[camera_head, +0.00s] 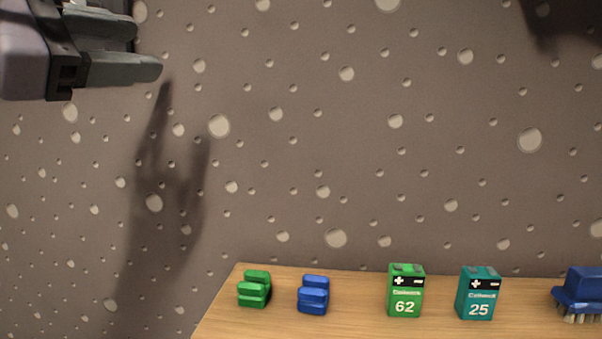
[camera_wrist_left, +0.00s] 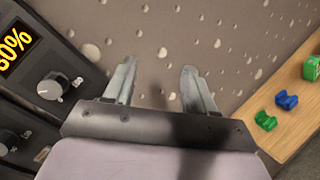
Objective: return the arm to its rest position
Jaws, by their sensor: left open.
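My left gripper (camera_head: 145,45) is in the top left corner of the head view, above the speckled floor and well apart from the wooden surface. In the left wrist view its two fingers (camera_wrist_left: 158,85) are spread with nothing between them. A dark panel (camera_wrist_left: 75,60) stands at the left of that view, with a knob (camera_wrist_left: 52,86) and a lit orange readout (camera_wrist_left: 17,47) ending in "0%". The gripper does not touch the panel. No faders show in these views. My right gripper is not seen.
A wooden surface (camera_head: 225,310) at the bottom holds a green block (camera_head: 254,288), a blue block (camera_head: 314,294), a green box marked 62 (camera_head: 405,303), a teal box marked 25 (camera_head: 478,305) and a blue brush (camera_head: 580,290). The speckled floor (camera_head: 300,160) between is clear.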

